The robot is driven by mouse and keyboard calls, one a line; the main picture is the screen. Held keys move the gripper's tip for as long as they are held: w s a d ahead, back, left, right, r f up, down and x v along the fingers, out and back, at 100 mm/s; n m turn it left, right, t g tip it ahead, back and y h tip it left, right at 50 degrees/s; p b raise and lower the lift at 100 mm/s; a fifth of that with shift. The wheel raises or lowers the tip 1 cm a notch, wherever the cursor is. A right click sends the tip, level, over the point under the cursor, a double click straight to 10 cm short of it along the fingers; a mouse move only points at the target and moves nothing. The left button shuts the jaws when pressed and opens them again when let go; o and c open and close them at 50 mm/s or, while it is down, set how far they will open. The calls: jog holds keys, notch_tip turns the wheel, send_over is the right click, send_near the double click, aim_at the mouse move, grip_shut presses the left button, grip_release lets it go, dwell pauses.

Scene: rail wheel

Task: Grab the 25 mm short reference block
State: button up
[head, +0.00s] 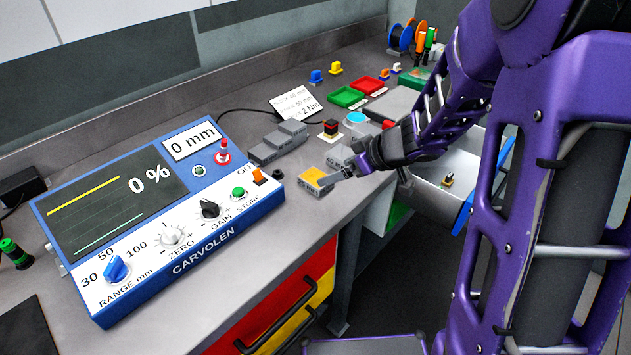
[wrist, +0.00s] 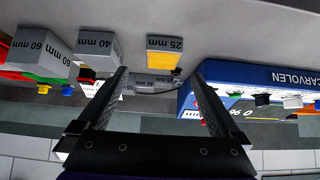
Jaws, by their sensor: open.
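The 25 mm block (head: 315,181) is a short yellow-orange block near the bench's front edge, right of the blue-framed instrument. In the wrist view the 25 mm block (wrist: 164,52) shows its "25 mm" label and lies beyond the fingertips, roughly between their lines. My gripper (head: 348,174) is close to the block's right side in the head view. In the wrist view my gripper (wrist: 160,74) is open, with its two fingers spread and nothing held. Whether a finger touches the block cannot be told.
The CARVOLEN instrument (head: 160,215) stands to the left. Other grey blocks (head: 278,142) lie behind. Bare bench shows in front of the block.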

aim_at(317, 178)
jog(key=b+x, duration=0.1)
jog(key=x, duration=0.3)
jog(key=b+x, duration=0.2)
jog(key=x, duration=0.1)
jog(key=shift+w+a+f, duration=0.1)
jog(key=shift+a+f, duration=0.1)
jog(key=shift+a, duration=0.3)
grip_shut()
jog(key=shift+r, duration=0.15)
